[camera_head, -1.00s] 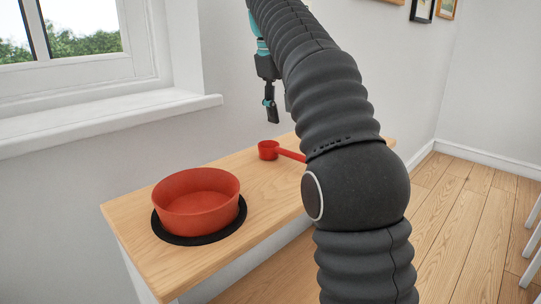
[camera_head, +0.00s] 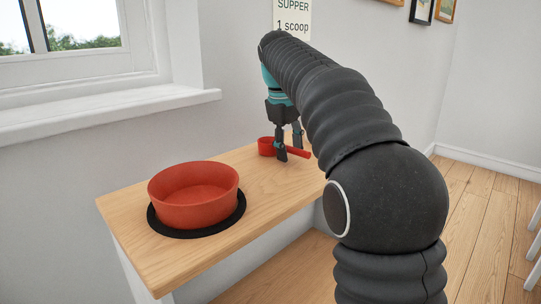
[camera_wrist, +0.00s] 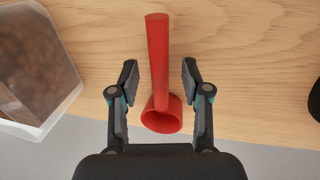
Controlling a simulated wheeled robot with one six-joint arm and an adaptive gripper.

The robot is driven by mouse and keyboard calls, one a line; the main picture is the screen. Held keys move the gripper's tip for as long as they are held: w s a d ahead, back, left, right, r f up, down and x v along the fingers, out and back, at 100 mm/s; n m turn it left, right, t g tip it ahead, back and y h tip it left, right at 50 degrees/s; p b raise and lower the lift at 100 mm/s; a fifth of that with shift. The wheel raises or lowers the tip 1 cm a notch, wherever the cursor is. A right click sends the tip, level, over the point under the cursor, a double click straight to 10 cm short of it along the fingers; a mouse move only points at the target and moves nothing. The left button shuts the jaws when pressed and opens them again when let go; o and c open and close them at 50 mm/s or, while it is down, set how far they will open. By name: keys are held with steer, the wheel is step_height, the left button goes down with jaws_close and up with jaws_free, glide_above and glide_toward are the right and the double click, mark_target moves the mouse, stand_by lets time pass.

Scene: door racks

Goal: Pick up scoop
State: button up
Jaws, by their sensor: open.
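The red scoop (camera_head: 265,146) lies on the wooden table near its back edge, its handle pointing right in the head view. In the wrist view the scoop (camera_wrist: 159,70) has its round cup at the bottom and its handle running up. My gripper (camera_head: 291,156) is open and points down at the scoop. In the wrist view the fingers of my gripper (camera_wrist: 157,80) stand on either side of the handle, near the cup, with a gap on both sides. I cannot tell exactly how high the fingertips are above the table.
A red bowl (camera_head: 194,195) stands on a black round mat (camera_head: 199,233) at the table's front left. In the wrist view a clear container (camera_wrist: 38,65) with brown contents stands at left, and a dark round object (camera_wrist: 314,101) shows at right. A wall sign (camera_head: 292,18) reads "SUPPER 1 scoop".

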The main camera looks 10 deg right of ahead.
steer(key=shift+f, duration=0.45)
jaws_close()
steer(key=shift+r, duration=0.1)
